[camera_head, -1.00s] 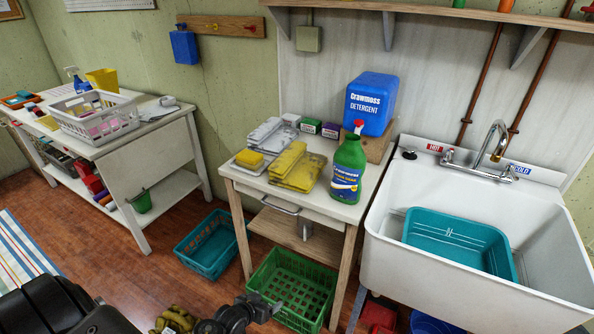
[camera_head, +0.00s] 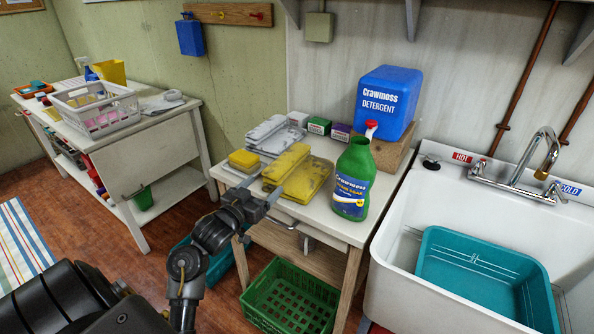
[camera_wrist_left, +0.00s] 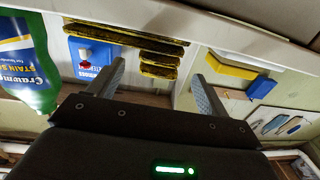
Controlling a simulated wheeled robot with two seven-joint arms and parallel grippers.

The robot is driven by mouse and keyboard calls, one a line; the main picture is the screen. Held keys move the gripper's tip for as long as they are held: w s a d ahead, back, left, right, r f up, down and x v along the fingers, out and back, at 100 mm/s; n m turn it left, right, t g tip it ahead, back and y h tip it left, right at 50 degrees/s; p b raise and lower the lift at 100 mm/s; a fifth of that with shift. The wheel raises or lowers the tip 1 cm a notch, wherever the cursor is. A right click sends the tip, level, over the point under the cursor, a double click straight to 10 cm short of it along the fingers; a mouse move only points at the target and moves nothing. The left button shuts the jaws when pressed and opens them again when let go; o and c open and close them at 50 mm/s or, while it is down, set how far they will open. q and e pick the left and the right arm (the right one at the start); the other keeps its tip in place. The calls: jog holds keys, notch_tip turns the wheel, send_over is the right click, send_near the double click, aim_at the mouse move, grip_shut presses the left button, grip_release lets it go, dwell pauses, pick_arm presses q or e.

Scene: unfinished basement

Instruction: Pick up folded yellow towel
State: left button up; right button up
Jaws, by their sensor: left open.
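The folded yellow towel (camera_head: 303,178) lies on the small white-topped table (camera_head: 333,222), near its front edge. Its stacked layers show edge-on in the left wrist view (camera_wrist_left: 160,55). My left gripper (camera_head: 265,187) is at the table's front edge, its fingers pointing at the towel's near side. In the left wrist view the two fingers (camera_wrist_left: 160,82) are apart, with the towel's layers beyond and between them. The jaws are empty, and I see no contact with the towel. My right gripper is not in view.
A green bottle (camera_head: 353,180) stands close right of the towel. A yellow sponge (camera_head: 243,159) lies to its left and grey folded cloths (camera_head: 275,133) behind. A blue detergent jug (camera_head: 385,103) stands at the back. The sink (camera_head: 400,225) is on the right; a green crate (camera_head: 290,297) is below.

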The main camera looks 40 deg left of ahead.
aim_at(268, 182)
pick_arm(q)
jog(key=w, duration=0.2)
jog(key=shift+w+a+f, duration=0.1)
jog(key=shift+w, duration=0.5)
jog(key=w, duration=0.4)
jog(key=shift+w+a, duration=0.25)
jog(key=shift+w, duration=0.3)
jog(key=shift+c, duration=0.2)
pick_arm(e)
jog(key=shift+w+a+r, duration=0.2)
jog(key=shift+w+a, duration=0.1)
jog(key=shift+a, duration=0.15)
pick_arm(q)
jog(key=c, duration=1.1)
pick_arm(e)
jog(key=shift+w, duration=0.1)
pick_arm(q)
jog(key=shift+r, duration=0.2)
